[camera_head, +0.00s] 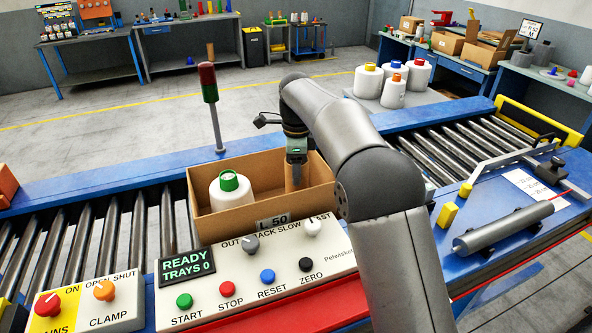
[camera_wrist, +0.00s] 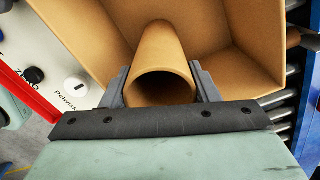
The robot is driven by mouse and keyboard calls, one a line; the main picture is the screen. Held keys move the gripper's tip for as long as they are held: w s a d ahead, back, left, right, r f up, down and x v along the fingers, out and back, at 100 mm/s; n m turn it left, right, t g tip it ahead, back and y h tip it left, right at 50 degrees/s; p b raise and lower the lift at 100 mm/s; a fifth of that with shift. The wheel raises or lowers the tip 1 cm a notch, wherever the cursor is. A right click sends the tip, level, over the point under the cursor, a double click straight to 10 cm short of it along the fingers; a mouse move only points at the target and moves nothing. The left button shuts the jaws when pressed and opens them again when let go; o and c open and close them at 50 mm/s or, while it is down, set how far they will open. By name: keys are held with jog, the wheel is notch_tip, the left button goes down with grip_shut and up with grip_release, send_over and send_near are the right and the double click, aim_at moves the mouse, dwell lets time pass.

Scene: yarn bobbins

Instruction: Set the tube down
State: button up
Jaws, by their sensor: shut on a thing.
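The tube (camera_wrist: 163,48) is a plain brown hollow cardboard cylinder. In the wrist view its open end faces me, between the two fingers of my gripper (camera_wrist: 162,88), which is shut on it. In the head view my gripper (camera_head: 296,160) points down into the right part of a brown cardboard tray (camera_head: 240,222). The tube (camera_head: 291,180) shows there below the fingers, upright inside the tray walls. Whether its lower end touches the tray floor I cannot tell. A white bobbin with a green top (camera_head: 231,190) stands in the tray's left part.
The tray sits on a roller conveyor (camera_head: 120,240) with blue rails. A control panel (camera_head: 250,268) reading "READY TRAYS 0" lies in front. A red-and-green signal post (camera_head: 212,105) stands just behind the tray. Several white bobbins (camera_head: 368,82) stand on a pallet beyond the conveyor.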

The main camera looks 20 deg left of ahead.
jog(key=shift+f, duration=0.55)
jog(key=shift+f, duration=0.2)
jog(key=o, duration=1.2)
jog(key=shift+o, duration=0.2)
jog(key=shift+r, duration=0.15)
notch_tip(320, 180, up, 12)
